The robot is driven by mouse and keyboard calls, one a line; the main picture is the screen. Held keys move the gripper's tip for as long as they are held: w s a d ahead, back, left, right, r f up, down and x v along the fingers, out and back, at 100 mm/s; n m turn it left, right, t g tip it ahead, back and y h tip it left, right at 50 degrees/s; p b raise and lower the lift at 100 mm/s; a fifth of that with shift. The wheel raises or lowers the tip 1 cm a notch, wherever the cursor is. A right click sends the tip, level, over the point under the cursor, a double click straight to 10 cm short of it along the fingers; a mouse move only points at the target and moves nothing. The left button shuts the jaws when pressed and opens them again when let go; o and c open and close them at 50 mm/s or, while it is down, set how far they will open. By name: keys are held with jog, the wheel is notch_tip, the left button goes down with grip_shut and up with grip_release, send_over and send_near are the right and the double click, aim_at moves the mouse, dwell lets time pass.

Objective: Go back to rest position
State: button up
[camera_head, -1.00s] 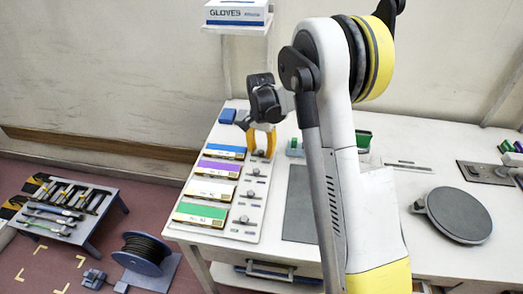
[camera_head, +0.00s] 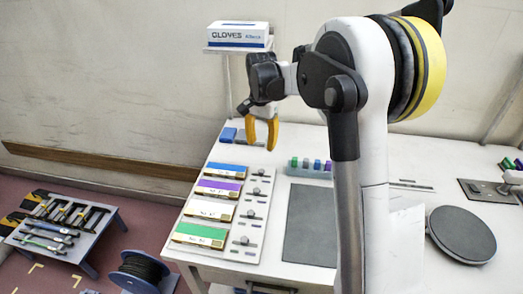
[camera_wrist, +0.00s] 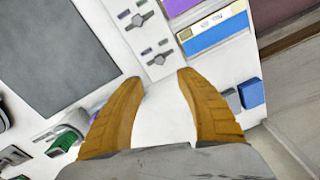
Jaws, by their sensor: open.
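My gripper (camera_head: 260,146) has yellow-orange fingers and hangs above the back left of the white table (camera_head: 225,262). It is open and empty, with its fingertips pointing down. In the wrist view the two fingers (camera_wrist: 158,74) stand apart with only bare table showing between them. My arm stands in front of the right half of the table and hides part of it in the head view.
A panel with blue, purple, white and green labelled strips (camera_head: 200,234) lies at the table's left. Beside it are a dark grey mat (camera_head: 310,230), a rack of coloured blocks (camera_head: 310,173) and a round grey disc (camera_head: 462,234).

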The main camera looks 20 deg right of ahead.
dwell(0.4)
jog(key=s+a+r+n+t, duration=0.2)
jog(key=s+a+r+n, duration=0.15)
jog(key=s, duration=0.35)
jog(key=s+a+r+n+t, duration=0.2)
jog(key=s+a+r, duration=0.1)
jog(key=s+r, duration=0.3)
jog(key=s+a+f+n+t, duration=0.1)
jog(key=s+a+f+n, duration=0.1)
jog(key=s, duration=0.4)
jog(key=s+a+f+n+t, duration=0.1)
jog(key=s+n+t, duration=0.1)
jog(key=s, duration=0.5)
jog(key=shift+s+a+f+n, duration=0.25)
jog(key=shift+a+f+n, duration=0.1)
jog(key=shift+n, duration=0.1)
dwell(1.3)
